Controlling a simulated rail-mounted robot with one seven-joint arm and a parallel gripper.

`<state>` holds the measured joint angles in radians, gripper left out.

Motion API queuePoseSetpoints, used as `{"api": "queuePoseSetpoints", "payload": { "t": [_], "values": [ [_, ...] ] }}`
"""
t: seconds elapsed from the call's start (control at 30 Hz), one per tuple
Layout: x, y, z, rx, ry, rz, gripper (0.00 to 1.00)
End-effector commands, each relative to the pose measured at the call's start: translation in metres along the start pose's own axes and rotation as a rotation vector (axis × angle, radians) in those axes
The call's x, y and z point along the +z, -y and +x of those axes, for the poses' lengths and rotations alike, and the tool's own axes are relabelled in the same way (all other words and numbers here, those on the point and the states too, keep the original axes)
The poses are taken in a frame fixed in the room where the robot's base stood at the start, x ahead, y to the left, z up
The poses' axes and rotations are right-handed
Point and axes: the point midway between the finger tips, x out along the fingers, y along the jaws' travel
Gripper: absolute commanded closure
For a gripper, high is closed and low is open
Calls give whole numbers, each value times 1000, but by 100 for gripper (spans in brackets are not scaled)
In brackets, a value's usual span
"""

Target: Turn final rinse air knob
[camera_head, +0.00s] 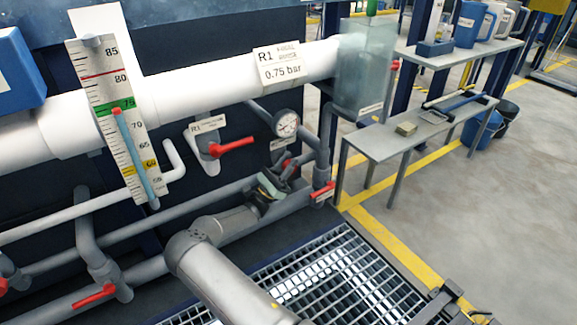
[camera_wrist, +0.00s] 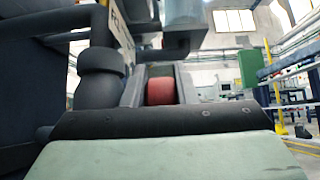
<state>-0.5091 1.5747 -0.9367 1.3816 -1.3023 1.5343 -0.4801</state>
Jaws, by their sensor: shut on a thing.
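The red knob (camera_wrist: 161,91) shows between the two fingers of my gripper (camera_wrist: 160,88) in the wrist view, and the fingers are shut on it. In the head view my gripper (camera_head: 283,168) reaches up to the pipework below the round pressure gauge (camera_head: 286,123). Only a little of the red knob (camera_head: 290,162) shows there, as the fingers and wrist hide most of it. A label on the white pipe reads R1 and 0.75 bar (camera_head: 281,66). The gauge's needle reading is too small to tell.
Red lever handles stand nearby: one left of the gripper (camera_head: 232,146), one to its right (camera_head: 323,190) and one at lower left (camera_head: 94,296). Grey pipes run close around the gripper. A metal grating (camera_head: 330,275) lies below. A grey bench (camera_head: 400,135) stands at right.

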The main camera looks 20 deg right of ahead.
Motion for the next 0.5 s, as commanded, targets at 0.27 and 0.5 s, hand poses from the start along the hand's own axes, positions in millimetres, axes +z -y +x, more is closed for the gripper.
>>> {"api": "queuePoseSetpoints", "payload": {
  "t": [0.27,0.5],
  "values": [
    [0,0,-1,0,-4,0,65],
    [0,0,0,0,-4,0,65]
  ]
}}
